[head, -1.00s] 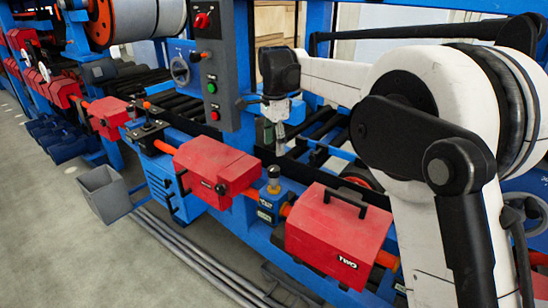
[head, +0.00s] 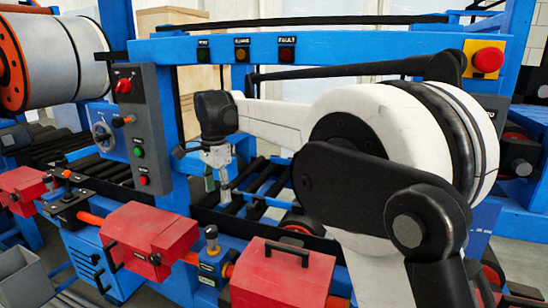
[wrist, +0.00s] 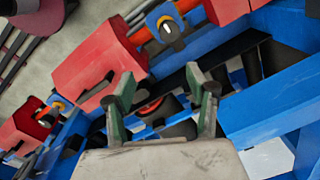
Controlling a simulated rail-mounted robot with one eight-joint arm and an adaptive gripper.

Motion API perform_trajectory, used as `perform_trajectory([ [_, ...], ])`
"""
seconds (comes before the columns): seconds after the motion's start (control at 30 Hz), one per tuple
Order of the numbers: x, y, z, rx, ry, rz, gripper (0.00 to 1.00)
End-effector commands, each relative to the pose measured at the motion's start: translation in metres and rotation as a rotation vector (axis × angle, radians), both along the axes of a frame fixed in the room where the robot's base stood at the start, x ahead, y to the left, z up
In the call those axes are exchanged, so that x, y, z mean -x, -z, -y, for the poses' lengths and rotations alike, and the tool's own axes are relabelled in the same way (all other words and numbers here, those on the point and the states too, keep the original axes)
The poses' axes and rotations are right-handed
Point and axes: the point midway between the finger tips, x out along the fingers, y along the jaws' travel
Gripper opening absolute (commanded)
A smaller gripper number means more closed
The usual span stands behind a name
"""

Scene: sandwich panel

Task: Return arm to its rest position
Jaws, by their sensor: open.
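My gripper (head: 219,183) hangs from my white and black arm, pointing down over the machine's black roller bed. In the wrist view its two green-and-grey fingers (wrist: 158,92) are spread apart with nothing between them. The gripper is apart from the red boxes in front of it, and no object is in its grasp. Part of the machine behind my arm is hidden.
Red boxes (head: 151,240) and (head: 283,275) line the blue frame's front. A grey control panel (head: 141,130) stands left of my gripper. A blue crossbeam (head: 330,48) with indicators runs behind, with a red emergency button (head: 487,60) at right. A grey bin (head: 25,280) sits lower left.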

Motion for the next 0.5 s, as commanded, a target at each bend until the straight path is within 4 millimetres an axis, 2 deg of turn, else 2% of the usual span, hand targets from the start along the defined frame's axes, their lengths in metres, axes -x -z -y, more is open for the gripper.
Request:
perform_trajectory([
  [0.03,0.004,-0.008,0.017,-0.006,-0.013,0.013,0.52],
  [0.2,0.020,-0.031,0.070,-0.021,-0.086,0.068,0.52],
  [0.5,0.064,-0.055,0.158,-0.026,-0.214,0.172,0.52],
])
